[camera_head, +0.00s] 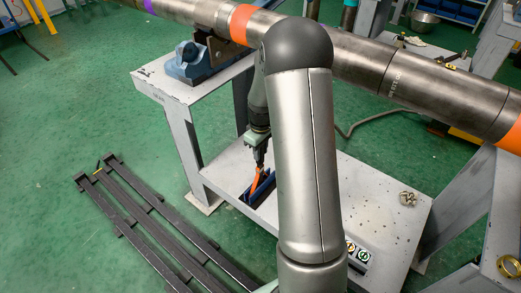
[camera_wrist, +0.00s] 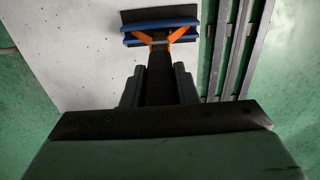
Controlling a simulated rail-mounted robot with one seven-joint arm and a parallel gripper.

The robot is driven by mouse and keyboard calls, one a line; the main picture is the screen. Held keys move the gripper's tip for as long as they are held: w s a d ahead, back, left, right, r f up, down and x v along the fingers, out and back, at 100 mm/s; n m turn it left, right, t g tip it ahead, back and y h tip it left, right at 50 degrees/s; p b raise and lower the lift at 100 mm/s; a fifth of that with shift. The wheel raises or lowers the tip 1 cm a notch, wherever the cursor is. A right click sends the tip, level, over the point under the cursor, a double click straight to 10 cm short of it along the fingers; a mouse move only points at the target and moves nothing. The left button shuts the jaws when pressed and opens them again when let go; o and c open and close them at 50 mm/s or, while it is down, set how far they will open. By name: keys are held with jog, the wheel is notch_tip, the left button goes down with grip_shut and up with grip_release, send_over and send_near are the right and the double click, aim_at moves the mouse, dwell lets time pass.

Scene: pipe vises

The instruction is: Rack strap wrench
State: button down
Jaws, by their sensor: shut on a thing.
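The strap wrench shows an orange part (camera_head: 255,181) below my gripper (camera_head: 260,148), at the blue rack (camera_head: 266,190) on the lower shelf of the grey bench. In the wrist view, its dark handle (camera_wrist: 160,72) runs out from between the fingers of my gripper (camera_wrist: 159,88). Its orange ends (camera_wrist: 160,39) spread beside the blue rack (camera_wrist: 160,14). My gripper is shut on the wrench. The orange part overlaps the rack in both views; I cannot tell whether it is seated in it or just above it.
A large steel pipe (camera_head: 345,55) with orange bands crosses above, resting on a blue vise (camera_head: 195,62). Dark rails (camera_head: 150,225) lie on the green floor at left. Metal fittings (camera_head: 408,198) and a button box (camera_head: 358,252) sit on the shelf's right. The shelf middle is mostly clear.

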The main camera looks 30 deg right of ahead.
dwell(0.5)
jog(key=c, duration=1.1)
grip_release()
jog(key=shift+f, duration=0.1)
jog(key=shift+o, duration=0.2)
notch_tip(320, 180, up, 18)
jog(key=p, duration=0.4)
jog(key=shift+f, duration=0.25)
jog(key=shift+s, duration=0.1)
